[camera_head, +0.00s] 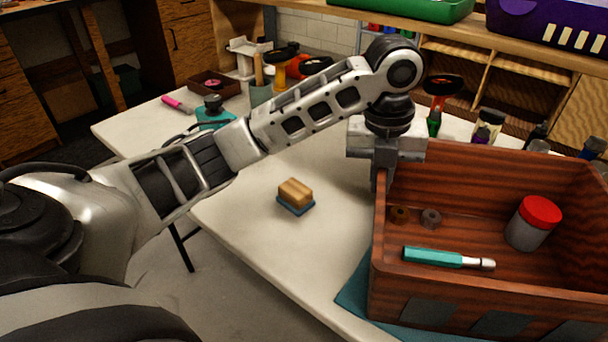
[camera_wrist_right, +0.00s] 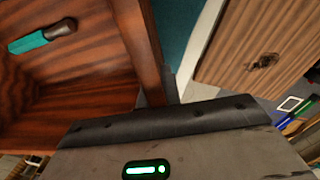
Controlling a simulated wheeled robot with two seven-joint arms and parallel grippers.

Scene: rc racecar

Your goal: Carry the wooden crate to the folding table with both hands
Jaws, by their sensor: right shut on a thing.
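The wooden crate (camera_head: 560,292) is at the right, over a teal mat (camera_head: 352,292) on a white folding table (camera_head: 240,232); I cannot tell whether it touches the mat. It holds a teal-handled tool (camera_head: 435,258), a red-capped jar (camera_head: 535,222) and two small rings (camera_head: 431,218). My left gripper (camera_head: 383,178) points down at the crate's left wall, near its far corner; its finger gap is hidden. In the right wrist view, my right gripper (camera_wrist_right: 160,98) is shut on a wall of the crate (camera_wrist_right: 90,85). It is outside the head view.
A sponge-like block (camera_head: 295,195) lies on the table left of the crate. Several bottles and tools stand behind the crate, including a black-topped one (camera_head: 443,88). A shelf with green (camera_head: 415,8) and purple bins (camera_head: 545,22) is at the back. The near left tabletop is clear.

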